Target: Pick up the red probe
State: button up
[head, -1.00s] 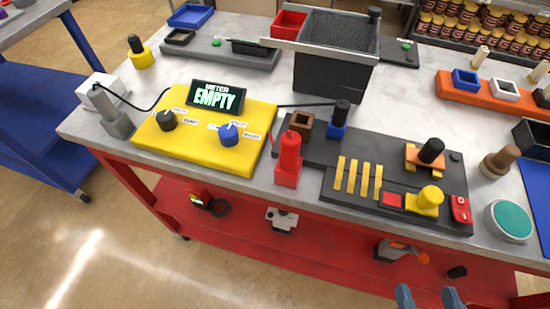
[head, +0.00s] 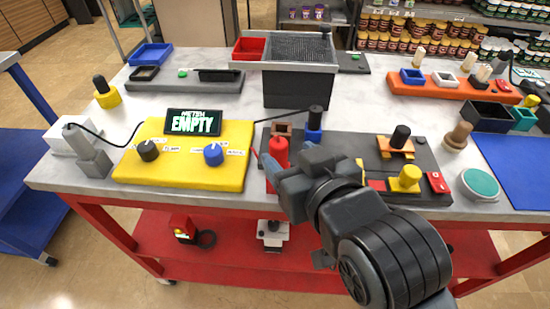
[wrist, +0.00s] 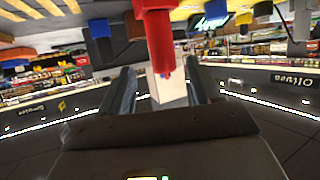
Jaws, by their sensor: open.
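My gripper partly hides the probe's lower part there. In the wrist view the red probe (wrist: 157,40) hangs down from the top, centred between the two open fingers (wrist: 158,82). Whether a finger touches it, I cannot tell.
A blue-handled black tool (head: 315,120) stands just behind the probe. A yellow knob piece (head: 408,178) and a teal-topped jar (head: 480,184) stand to the right. A dark bin (head: 298,88) stands behind. The meter display (head: 193,122) reads EMPTY.

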aim_at(275, 146)
jog(key=p+x, duration=0.1)
jog(key=x, duration=0.6)
jog(key=shift+s+a, duration=0.1)
jog(key=shift+a, duration=0.1)
jog(key=c, duration=1)
